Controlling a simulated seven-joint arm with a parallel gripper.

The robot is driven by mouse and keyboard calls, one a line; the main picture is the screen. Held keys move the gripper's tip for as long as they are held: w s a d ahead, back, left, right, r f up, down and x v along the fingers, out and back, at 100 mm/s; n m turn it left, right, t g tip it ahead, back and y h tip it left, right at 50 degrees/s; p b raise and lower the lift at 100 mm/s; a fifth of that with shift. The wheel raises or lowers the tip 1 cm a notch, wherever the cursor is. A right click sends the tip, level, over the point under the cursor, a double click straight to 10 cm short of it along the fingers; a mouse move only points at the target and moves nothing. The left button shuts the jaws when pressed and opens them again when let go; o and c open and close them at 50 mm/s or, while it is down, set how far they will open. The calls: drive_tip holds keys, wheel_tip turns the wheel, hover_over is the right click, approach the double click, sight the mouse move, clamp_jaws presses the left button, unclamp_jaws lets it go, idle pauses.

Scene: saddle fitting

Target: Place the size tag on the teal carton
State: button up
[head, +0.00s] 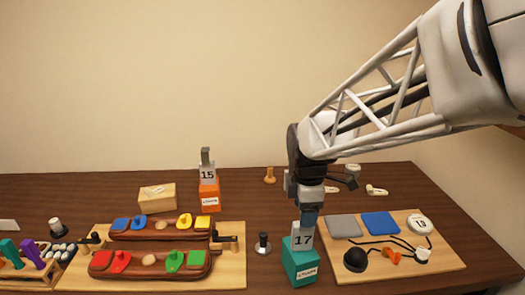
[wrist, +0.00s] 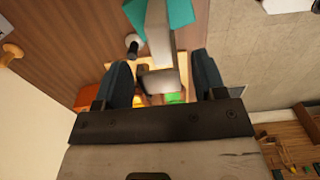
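The teal carton (head: 299,268) stands on the table at the front, right of centre, with a label on its face. The white size tag (head: 302,240) marked 17 is upright at the top of this carton; I cannot tell whether it bears fully on it. My gripper (head: 310,213) is directly above, pointing down, and hides the tag's upper end. In the wrist view my gripper (wrist: 162,85) has its two dark blue fingers apart, with the tag's grey grip (wrist: 158,82) between them and gaps visible at the sides. The teal carton (wrist: 178,12) shows at the top edge there.
An orange carton (head: 209,199) with a tag marked 15 stands behind, to the left. A board (head: 448,262) with pads and cords lies close on the right. A black-and-white peg (head: 262,243) stands just left of the teal carton. A wooden rack with coloured pieces (head: 150,263) lies further left.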

drive_tip(key=shift+r, duration=0.1)
wheel_tip(320, 180, up, 12)
idle(1.0)
drive_tip(key=shift+s, duration=0.1)
idle(0.4)
drive_tip(key=s+d+f+m+t, duration=0.1)
drive_tip(key=s+f+m, duration=0.3)
drive_tip(key=s+m, duration=0.5)
drive_tip(key=s+d+f+m+t, duration=0.1)
drive_tip(key=s+d+f+m, duration=0.2)
drive_tip(key=s+m, duration=0.6)
drive_tip(key=shift+s+d+f+t, duration=0.2)
drive_tip(key=shift+s+f+t, duration=0.15)
drive_tip(key=shift+f, duration=0.2)
